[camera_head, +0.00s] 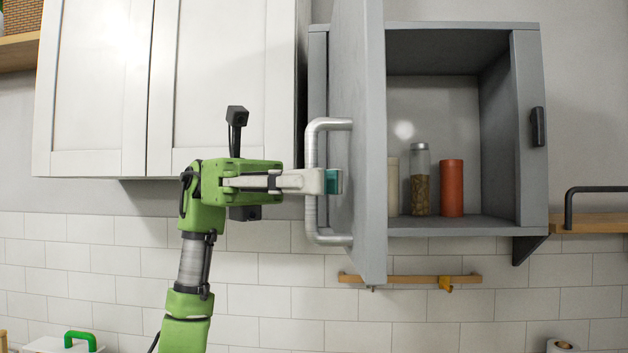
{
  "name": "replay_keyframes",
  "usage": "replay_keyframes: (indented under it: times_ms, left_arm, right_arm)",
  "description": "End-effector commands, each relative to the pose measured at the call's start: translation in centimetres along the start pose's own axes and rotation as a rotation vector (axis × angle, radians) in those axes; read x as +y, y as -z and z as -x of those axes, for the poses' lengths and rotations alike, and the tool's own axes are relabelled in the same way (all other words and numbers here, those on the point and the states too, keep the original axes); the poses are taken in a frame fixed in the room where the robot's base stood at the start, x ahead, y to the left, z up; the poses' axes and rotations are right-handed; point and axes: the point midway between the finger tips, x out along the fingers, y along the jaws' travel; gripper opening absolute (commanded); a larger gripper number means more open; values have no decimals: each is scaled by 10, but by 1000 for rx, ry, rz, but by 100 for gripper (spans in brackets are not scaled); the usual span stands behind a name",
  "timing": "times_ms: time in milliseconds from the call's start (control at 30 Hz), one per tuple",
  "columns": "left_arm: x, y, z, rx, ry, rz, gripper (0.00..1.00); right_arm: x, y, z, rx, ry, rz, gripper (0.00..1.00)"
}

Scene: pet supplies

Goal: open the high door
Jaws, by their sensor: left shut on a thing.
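The grey high door (370,140) of a grey wall cabinet (528,140) stands swung open, seen nearly edge-on at the cabinet's left side. A silver bar handle (328,124) is on the door's outer face, on its left. My left gripper (328,181) is shut on the handle at about its mid-height. The teal fingertip pad shows just right of the bar. My right gripper is not in view.
Inside the cabinet stand a pale container (393,187), a glass jar (420,180) and an orange container (451,188). White cupboards (105,85) hang at the left. A wooden rail (415,279) is below, and a wooden shelf (598,222) is at right.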

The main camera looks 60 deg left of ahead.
Motion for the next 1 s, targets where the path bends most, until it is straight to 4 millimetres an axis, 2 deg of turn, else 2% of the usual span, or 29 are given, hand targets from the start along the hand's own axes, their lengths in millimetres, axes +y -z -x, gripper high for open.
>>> replay_keyframes:
  times_ms: [200, 233, 267, 667, 767, 1000]
  left_arm:
    - [1, -2, 0, -5, -3, 0, 0]
    - [1, -2, 0, -5, -3, 0, 11]
    - [1, -2, 0, -5, -3, 0, 16]
    - [1, -1, 4, -2, -3, 1, 16]
    - [1, -1, 16, -4, -4, 2, 16]
    - [0, -2, 64, -8, -4, -1, 16]
  right_arm:
    - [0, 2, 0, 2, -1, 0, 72]
    - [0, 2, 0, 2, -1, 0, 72]
    - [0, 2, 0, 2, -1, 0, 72]
    - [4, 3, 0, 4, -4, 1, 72]
    - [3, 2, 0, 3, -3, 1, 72]
    - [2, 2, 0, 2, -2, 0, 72]
